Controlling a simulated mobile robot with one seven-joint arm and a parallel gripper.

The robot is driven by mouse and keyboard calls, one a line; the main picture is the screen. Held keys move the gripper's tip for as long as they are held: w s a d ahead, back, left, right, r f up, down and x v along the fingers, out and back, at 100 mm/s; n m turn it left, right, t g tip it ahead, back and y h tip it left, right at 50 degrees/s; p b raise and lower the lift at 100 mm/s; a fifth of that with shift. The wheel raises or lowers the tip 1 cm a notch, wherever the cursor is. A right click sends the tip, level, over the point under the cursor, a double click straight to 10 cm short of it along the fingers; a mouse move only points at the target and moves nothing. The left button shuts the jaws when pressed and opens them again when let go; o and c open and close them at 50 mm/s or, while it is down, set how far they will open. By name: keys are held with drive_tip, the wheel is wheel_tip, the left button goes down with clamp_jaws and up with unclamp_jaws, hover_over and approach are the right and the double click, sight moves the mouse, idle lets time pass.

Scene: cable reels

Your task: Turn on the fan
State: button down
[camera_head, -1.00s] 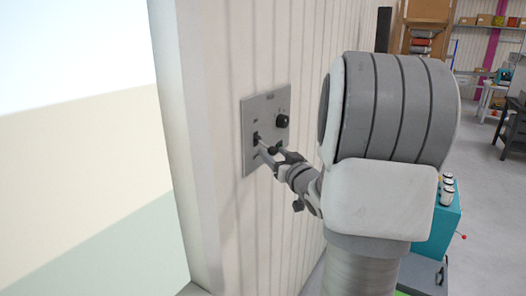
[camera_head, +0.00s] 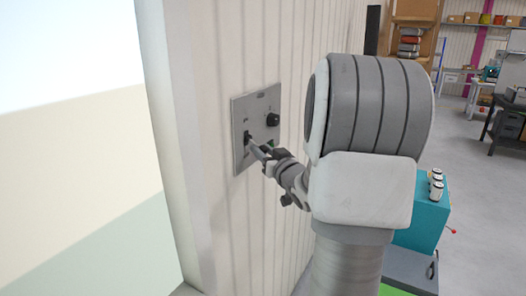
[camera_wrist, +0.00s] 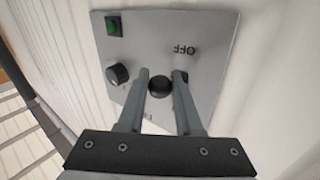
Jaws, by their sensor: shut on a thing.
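A grey control panel (camera_head: 240,165) is fixed to the pale ribbed wall, and it fills much of the wrist view (camera_wrist: 215,30). A black switch (camera_head: 247,136) is on its left part in the head view; in the wrist view its round black end (camera_wrist: 160,87) shows between my fingers. My gripper (camera_head: 254,148) is at the panel, its two fingers (camera_wrist: 162,76) closed on either side of that black end. The right finger partly covers a dark part beside the upside-down word OFF. A black round knob (camera_wrist: 118,74) and a green button (camera_wrist: 113,27) are beside it.
The wall's white corner edge (camera_head: 180,150) stands left of the panel. My arm blocks much of the middle right. A teal box (camera_head: 425,222) stands beyond my arm, with shelves (camera_head: 412,40) and open floor behind.

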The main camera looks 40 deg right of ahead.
sight(265, 146)
drive_tip(key=shift+r, duration=0.1)
drive_tip(key=p, duration=0.2)
drive_tip(key=r+n+g+p, duration=0.1)
drive_tip(key=p, duration=0.1)
drive_tip(key=shift+s+r+g, duration=0.15)
drive_tip(key=shift+r+g, duration=0.1)
drive_tip(key=shift+g, duration=0.05)
drive_tip(key=r+n+g+p, duration=0.1)
drive_tip(key=g+p, duration=0.1)
drive_tip(key=p, duration=0.4)
drive_tip(key=shift+s+r+n+g, duration=0.1)
drive_tip(key=shift+r+n+g, duration=0.2)
drive_tip(key=shift+r, duration=0.05)
drive_tip(key=g+p, duration=0.1)
drive_tip(key=p, duration=0.1)
drive_tip(key=g+p, duration=0.1)
drive_tip(key=p, duration=0.1)
drive_tip(key=shift+d+r+n, duration=0.1)
drive_tip(key=shift+r+n, duration=0.3)
drive_tip(key=shift+r+n+g+p, duration=0.25)
drive_tip(key=shift+n+g+p, duration=0.15)
drive_tip(key=shift+g+p, duration=0.65)
drive_tip(key=c, duration=0.6)
unclamp_jaws()
drive_tip(key=shift+r, duration=0.1)
